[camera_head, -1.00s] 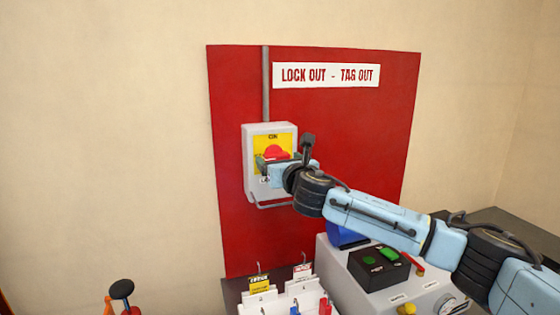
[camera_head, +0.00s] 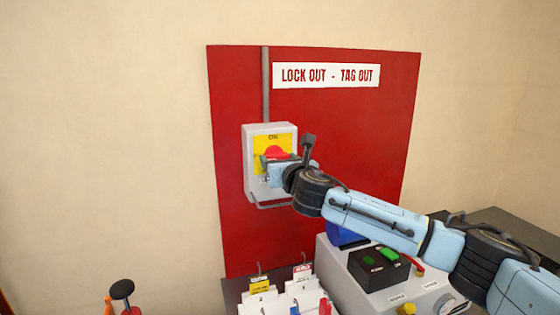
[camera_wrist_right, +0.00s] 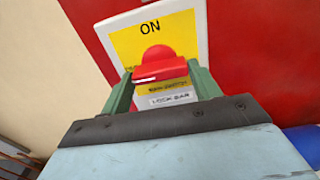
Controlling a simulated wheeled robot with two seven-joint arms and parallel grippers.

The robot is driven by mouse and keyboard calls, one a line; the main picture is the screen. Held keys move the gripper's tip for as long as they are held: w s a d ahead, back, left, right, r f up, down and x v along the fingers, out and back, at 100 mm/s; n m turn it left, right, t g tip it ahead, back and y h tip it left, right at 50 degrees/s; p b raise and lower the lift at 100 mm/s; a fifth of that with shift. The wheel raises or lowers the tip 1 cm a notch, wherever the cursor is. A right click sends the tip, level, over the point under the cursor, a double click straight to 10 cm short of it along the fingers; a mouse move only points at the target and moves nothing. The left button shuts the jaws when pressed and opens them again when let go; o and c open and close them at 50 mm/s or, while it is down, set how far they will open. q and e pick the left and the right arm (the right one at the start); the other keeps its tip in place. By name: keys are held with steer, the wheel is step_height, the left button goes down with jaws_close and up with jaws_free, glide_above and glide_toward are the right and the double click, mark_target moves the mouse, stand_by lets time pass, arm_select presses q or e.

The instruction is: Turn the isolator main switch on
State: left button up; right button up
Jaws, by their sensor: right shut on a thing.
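The isolator main switch is a grey box (camera_head: 253,184) on the red board, with a yellow plate (camera_head: 261,142) marked ON at its top. Its red rotary handle (camera_head: 275,152) is partly hidden by my right gripper (camera_head: 279,161) in the head view. In the right wrist view the red handle (camera_wrist_right: 158,55) lies between the green fingers of my right gripper (camera_wrist_right: 162,84), which is shut on it. The handle's bar lies across the plate, nearly level in that view, with a white mark at its left end. Labels, one reading LOCK BAR, show below the handle. My left gripper is not in view.
A LOCK OUT - TAG OUT sign (camera_head: 326,75) and a grey conduit (camera_head: 266,85) are on the red board (camera_head: 345,120). Below are a grey control panel (camera_head: 345,272) with green buttons and a white rack (camera_head: 292,299) with tags. Wall left of the board is clear.

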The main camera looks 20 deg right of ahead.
steer(key=m+p, duration=0.2)
steer(key=m, duration=0.1)
steer(key=m+p, duration=0.1)
steer(key=m, duration=0.4)
steer(key=shift+p, duration=0.3)
steer(key=m+p, duration=0.2)
steer(key=m, duration=0.7)
steer(key=shift+m, duration=0.4)
steer(key=o, duration=1)
steer(key=s, duration=0.9)
steer(key=s+b, duration=0.1)
steer(key=s, duration=0.3)
steer(key=shift+s+d, duration=0.2)
steer(key=shift+d, duration=0.05)
